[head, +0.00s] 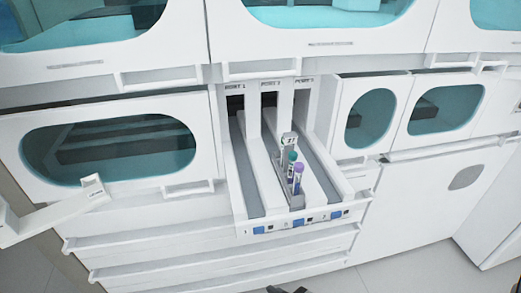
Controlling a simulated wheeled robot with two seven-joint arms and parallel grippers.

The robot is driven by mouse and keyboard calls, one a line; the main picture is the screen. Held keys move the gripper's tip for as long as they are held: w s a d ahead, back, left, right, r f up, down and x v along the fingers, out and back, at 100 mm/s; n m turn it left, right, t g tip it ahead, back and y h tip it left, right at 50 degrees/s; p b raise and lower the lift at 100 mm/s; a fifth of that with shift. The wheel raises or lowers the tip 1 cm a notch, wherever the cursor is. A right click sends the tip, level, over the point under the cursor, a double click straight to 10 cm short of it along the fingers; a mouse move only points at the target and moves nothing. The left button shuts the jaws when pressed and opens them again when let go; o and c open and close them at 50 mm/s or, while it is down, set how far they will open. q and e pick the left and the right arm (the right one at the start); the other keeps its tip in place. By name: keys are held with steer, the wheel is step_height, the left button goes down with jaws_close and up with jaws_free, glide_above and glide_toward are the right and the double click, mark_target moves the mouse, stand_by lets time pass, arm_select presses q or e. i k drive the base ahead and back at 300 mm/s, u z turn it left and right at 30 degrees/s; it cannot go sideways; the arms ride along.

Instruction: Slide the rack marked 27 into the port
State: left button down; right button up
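The rack (297,187) is a narrow grey holder with an upright tag at its far end; the tag (290,140) seems to read 27. It holds a teal-capped tube (292,157) and a purple-capped tube (299,169). The rack stands upright in the front part of the middle lane, in line with the dark opening of port 2 (269,101) and apart from it. No gripper touches it.
Empty lanes lie on both sides, leading to port 1 (235,106) and port 3 (301,103). The pulled-out tray has a front lip (334,222) with blue marks. A white bar (50,214) juts in at the left. Space in front of the tray is clear.

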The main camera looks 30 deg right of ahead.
mark_target(289, 139)
steer(key=u, duration=1.05)
steer(key=i, duration=0.55)
steer(key=z, duration=2.15)
